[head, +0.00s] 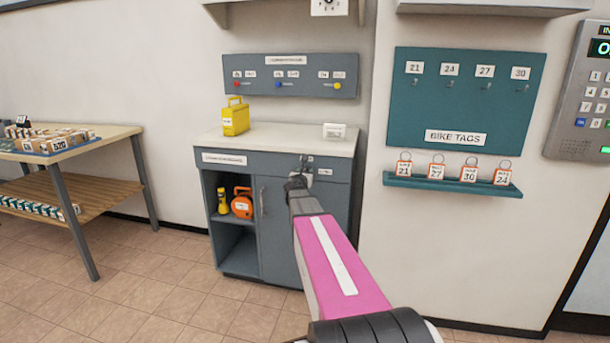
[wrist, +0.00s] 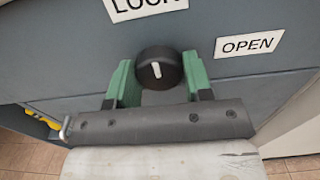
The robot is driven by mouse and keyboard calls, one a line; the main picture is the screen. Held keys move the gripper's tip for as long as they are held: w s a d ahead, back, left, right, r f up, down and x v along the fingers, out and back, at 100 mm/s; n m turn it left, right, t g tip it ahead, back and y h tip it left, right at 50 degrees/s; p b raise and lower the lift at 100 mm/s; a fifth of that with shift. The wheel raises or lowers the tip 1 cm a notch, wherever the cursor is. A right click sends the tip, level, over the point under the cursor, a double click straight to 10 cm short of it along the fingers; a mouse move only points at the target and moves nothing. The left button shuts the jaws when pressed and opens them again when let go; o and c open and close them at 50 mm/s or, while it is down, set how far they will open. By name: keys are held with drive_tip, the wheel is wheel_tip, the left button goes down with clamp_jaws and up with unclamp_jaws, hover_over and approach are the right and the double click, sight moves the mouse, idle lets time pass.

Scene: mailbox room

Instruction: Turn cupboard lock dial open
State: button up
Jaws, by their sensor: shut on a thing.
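The lock dial (wrist: 158,68) is a round black knob with a white pointer line on the grey cupboard's front. Its pointer stands nearly upright, tilted slightly left, towards the LOCK label (wrist: 147,6) above it. An OPEN label (wrist: 249,44) sits to the dial's upper right. My gripper (wrist: 159,78) has a green finger on each side of the dial and is shut on it. In the head view my gripper (head: 298,182) is at the upper right of the cupboard (head: 285,235) front and hides the dial.
The cupboard's left side is an open shelf with a yellow torch (head: 222,201) and an orange reel (head: 242,203). A yellow can (head: 235,117) stands on top. A wooden table (head: 105,136) is at the left, a bike-tag ledge (head: 450,185) at the right. The floor between table and cupboard is clear.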

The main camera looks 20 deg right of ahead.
drive_tip(key=shift+m, duration=0.3)
drive_tip(key=m, duration=1.7)
drive_tip(key=shift+a, duration=0.1)
drive_tip(key=shift+m, duration=0.3)
drive_tip(key=o, duration=0.9)
drive_tip(key=shift+r, duration=0.1)
